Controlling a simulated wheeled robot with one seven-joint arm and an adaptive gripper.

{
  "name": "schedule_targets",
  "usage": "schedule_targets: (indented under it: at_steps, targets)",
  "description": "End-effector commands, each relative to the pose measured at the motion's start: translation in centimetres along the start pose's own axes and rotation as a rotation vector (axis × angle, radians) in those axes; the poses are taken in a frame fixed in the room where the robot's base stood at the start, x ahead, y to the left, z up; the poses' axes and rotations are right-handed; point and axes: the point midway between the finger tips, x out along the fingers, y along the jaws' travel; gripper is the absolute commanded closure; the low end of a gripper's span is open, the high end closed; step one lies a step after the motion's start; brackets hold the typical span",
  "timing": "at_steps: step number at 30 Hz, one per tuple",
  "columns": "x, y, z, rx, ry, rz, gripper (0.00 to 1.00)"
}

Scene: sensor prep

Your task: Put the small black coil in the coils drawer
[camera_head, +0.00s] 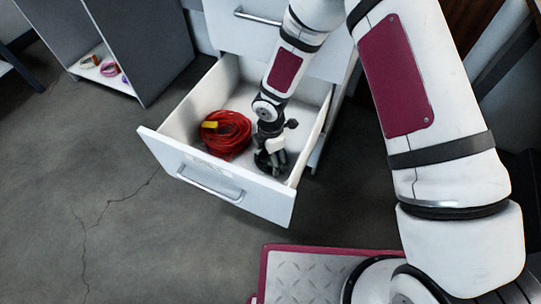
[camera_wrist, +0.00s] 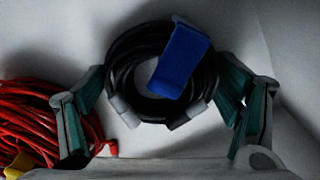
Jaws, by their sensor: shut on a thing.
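The small black coil (camera_wrist: 124,70), with a blue tag and grey-white connector ends, lies between the two fingers of my gripper (camera_wrist: 165,108) in the wrist view. My gripper (camera_head: 272,152) is shut on it. In the head view my gripper reaches down inside the open white drawer (camera_head: 255,196), and the coil (camera_head: 268,167) shows dark and partly hidden low in the drawer's right part. I cannot tell whether the coil touches the drawer floor.
A red coil (camera_head: 222,142) with a yellow tag lies in the drawer to the left of my gripper. A closed drawer front (camera_head: 245,30) is above. A grey shelf unit (camera_head: 150,45) with small coloured rings stands at the left. The floor in front is clear.

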Motion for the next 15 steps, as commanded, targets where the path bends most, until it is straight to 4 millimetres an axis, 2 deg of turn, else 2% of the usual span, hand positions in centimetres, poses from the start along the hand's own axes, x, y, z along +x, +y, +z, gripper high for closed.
schedule_targets:
  at_steps: [2, 3, 4, 5, 15]
  targets:
    - [0.34, -0.01, -0.01, 0.0, 0.0, 0.0, 0.51]
    - [0.29, -0.02, 0.0, 0.0, 0.0, -0.001, 0.1]
    - [0.27, -0.03, 0.0, 0.0, 0.0, -0.001, 0.03]
    - [0.26, -0.03, 0.0, 0.0, 0.0, -0.001, 0.0]
    - [0.21, -0.03, 0.0, 0.0, 0.0, -0.001, 0.0]
